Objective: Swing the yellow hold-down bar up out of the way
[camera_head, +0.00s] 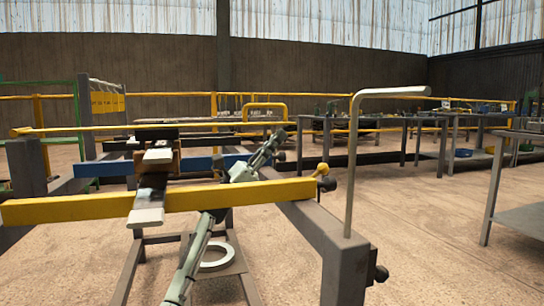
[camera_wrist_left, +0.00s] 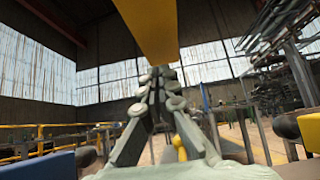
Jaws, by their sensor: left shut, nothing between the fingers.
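The yellow hold-down bar (camera_head: 90,207) lies nearly level across the rack in the head view. My left arm rises from the bottom and passes behind the bar. My left gripper (camera_head: 278,138) shows beyond the bar, tilted up to the right, shut and empty. In the left wrist view the shut fingers (camera_wrist_left: 156,78) point away, and the yellow bar (camera_wrist_left: 150,25) fills the top middle above them. I cannot tell whether the arm touches the bar. My right gripper is not in view.
A stack of grey and brown blocks (camera_head: 150,188) stands at the bar's middle. A grey post (camera_head: 345,265) with a bent metal rod (camera_head: 354,150) stands at the right. A pale ring (camera_head: 215,258) lies low beneath. A blue beam (camera_head: 105,169) runs behind. Open floor lies right of the post.

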